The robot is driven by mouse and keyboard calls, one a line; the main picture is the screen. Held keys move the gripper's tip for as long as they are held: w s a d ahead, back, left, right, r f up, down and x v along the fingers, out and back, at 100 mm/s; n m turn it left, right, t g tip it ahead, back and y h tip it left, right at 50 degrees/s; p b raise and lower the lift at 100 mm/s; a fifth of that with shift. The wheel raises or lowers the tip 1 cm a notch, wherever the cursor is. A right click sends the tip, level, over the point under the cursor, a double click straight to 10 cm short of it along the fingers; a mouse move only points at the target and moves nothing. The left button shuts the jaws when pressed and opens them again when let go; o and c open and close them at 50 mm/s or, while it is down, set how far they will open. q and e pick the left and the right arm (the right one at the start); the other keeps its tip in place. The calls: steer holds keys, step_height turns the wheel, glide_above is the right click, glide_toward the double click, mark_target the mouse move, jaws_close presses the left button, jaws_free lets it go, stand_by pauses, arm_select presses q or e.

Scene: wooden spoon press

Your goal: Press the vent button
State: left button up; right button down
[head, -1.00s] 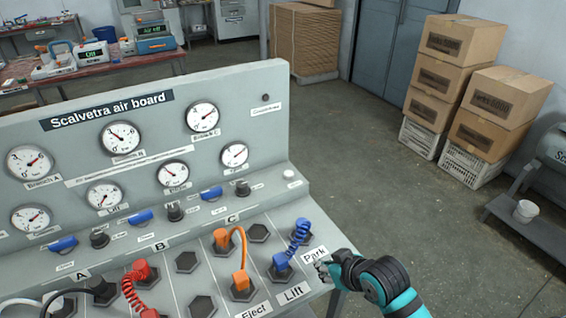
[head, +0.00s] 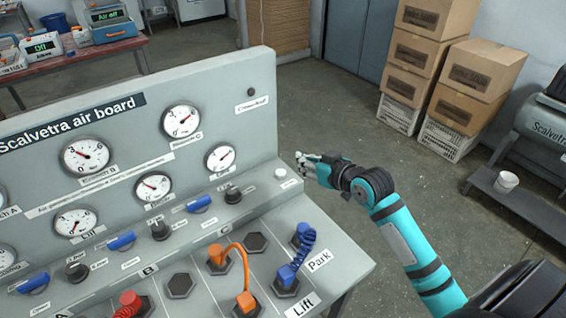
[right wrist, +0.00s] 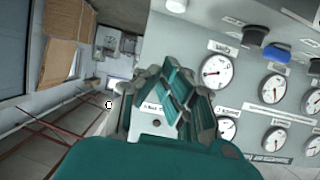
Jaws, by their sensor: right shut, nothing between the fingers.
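A small round white button (head: 281,173) sits on the ledge at the right end of the grey air board. A label is beside it, too small to read. A white round cap that looks like the same button shows at the top edge of the right wrist view (right wrist: 176,5). My right gripper (head: 302,160) is shut and empty. In the head view it appears just right of the button and the board's end, apart from the button. It also fills the middle of the right wrist view (right wrist: 165,85). My left gripper is not in view.
The air board (head: 232,120) carries several gauges, black knobs and blue handles (head: 199,204). An orange hose (head: 240,262) and a blue coiled hose (head: 304,250) plug into its sloped front. Boxes (head: 420,60) stack at the back right.

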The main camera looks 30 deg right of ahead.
steer(key=p, duration=0.1)
glide_above(284, 173)
steer(key=f, duration=0.3)
steer(key=shift+w+f, duration=0.25)
steer(key=shift+f, duration=0.15)
step_height(284, 173, down, 3)
steer(key=shift+s+r, duration=0.1)
steer(key=shift+r, duration=0.05)
steer(key=shift+s+f, duration=0.2)
steer(key=shift+f, duration=0.55)
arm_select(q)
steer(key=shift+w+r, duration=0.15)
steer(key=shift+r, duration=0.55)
arm_select(e)
steer(key=shift+f, duration=0.1)
